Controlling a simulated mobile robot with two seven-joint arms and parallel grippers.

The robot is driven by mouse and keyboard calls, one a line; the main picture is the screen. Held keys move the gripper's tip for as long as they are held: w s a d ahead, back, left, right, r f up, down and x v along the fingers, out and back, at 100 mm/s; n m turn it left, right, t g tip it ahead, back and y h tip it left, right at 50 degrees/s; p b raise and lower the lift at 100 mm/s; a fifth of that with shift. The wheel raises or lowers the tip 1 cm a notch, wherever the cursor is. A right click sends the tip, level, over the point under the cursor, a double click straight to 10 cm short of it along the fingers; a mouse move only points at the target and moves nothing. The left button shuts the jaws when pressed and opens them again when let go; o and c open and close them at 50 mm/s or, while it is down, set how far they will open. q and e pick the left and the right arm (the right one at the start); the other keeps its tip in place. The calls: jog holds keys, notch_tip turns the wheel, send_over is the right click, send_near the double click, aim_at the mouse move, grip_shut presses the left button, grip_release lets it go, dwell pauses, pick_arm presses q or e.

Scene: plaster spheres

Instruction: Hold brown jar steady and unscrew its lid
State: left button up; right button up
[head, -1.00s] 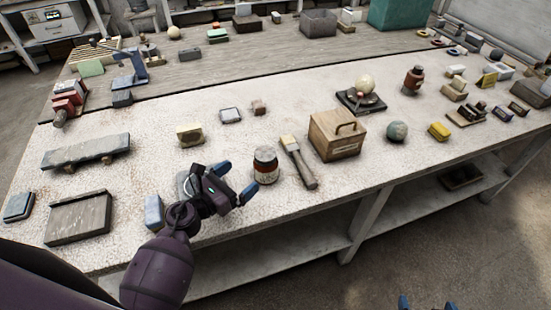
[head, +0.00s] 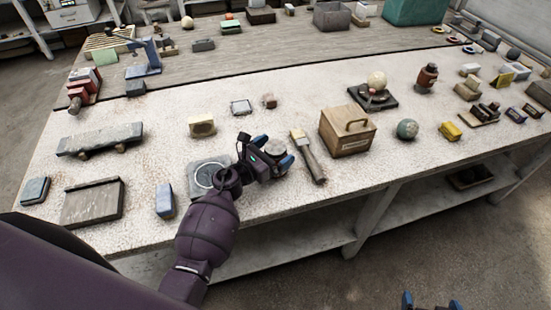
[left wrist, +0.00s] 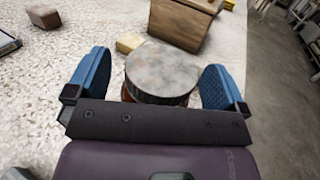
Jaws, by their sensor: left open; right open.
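The brown jar with a round, worn grey lid shows in the head view, its lid (head: 275,147) between the fingers of my left gripper (head: 272,151). In the left wrist view the lid (left wrist: 162,72) sits between the two blue fingers of my left gripper (left wrist: 160,85), with a gap visible on each side. A little of the jar's reddish-brown body shows below the lid; the rest is hidden by the gripper. My left gripper is open around the jar. My right gripper (head: 431,303) shows only its blue fingertips at the bottom edge, open and away from the table.
A brush (head: 308,156) lies close to the right of the jar, with a wooden box (head: 347,137) beyond it. A grey plate with a ring (head: 200,178) lies under my left wrist. A reddish-brown bottle (head: 427,77) stands farther back right. The bench front edge is near.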

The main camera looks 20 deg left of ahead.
pick_arm(q)
jog(key=shift+w+d, duration=0.15)
jog(key=shift+w, duration=0.15)
